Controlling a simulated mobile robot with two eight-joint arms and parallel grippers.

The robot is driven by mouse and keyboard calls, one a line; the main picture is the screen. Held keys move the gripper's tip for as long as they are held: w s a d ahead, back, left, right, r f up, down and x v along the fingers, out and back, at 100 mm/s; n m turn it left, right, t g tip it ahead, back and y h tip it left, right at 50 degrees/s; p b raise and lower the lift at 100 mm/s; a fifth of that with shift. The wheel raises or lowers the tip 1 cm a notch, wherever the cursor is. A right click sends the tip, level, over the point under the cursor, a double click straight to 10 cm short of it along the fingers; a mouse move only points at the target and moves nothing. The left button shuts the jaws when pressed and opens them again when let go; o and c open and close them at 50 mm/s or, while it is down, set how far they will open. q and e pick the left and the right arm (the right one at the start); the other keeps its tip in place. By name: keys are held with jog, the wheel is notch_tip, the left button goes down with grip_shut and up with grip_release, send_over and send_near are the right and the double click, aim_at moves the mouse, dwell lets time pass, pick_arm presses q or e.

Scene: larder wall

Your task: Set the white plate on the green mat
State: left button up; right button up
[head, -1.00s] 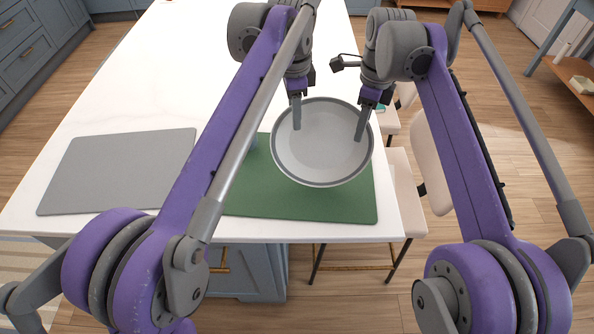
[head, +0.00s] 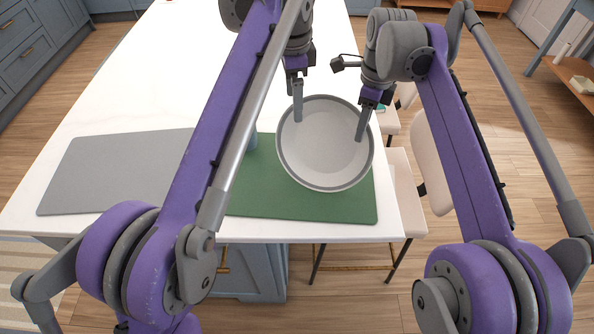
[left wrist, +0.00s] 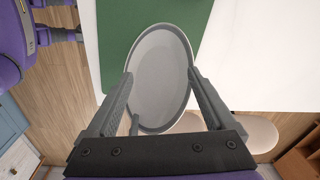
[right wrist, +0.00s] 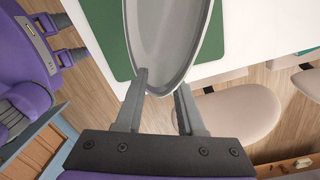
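The white plate (head: 324,150) has a grey rim and is held tilted in the air over the right part of the green mat (head: 300,205). My right gripper (head: 361,135) is shut on the plate's upper right rim; the right wrist view shows the rim of the plate (right wrist: 165,40) between its fingers. My left gripper (head: 298,115) is at the upper left rim. In the left wrist view its fingers (left wrist: 160,78) are spread wide, with the plate (left wrist: 160,60) seen between and beyond them. The plate covers part of the mat.
A grey mat (head: 110,175) lies bare on the left of the white counter (head: 150,85). A blue-grey thing (head: 252,141) shows at the green mat's far edge, partly hidden by my left arm. Pale stools (head: 402,190) stand off the counter's right edge.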

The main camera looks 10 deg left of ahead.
pick_arm(q)
jog(key=shift+r, duration=1.4)
jog(key=shift+s, duration=0.1)
pick_arm(e)
jog(key=o, duration=0.9)
jog(key=shift+w+d+r, duration=0.1)
jog(key=shift+r, duration=1.8)
jog(key=shift+w+d+r, duration=0.1)
jog(key=shift+r, duration=1.75)
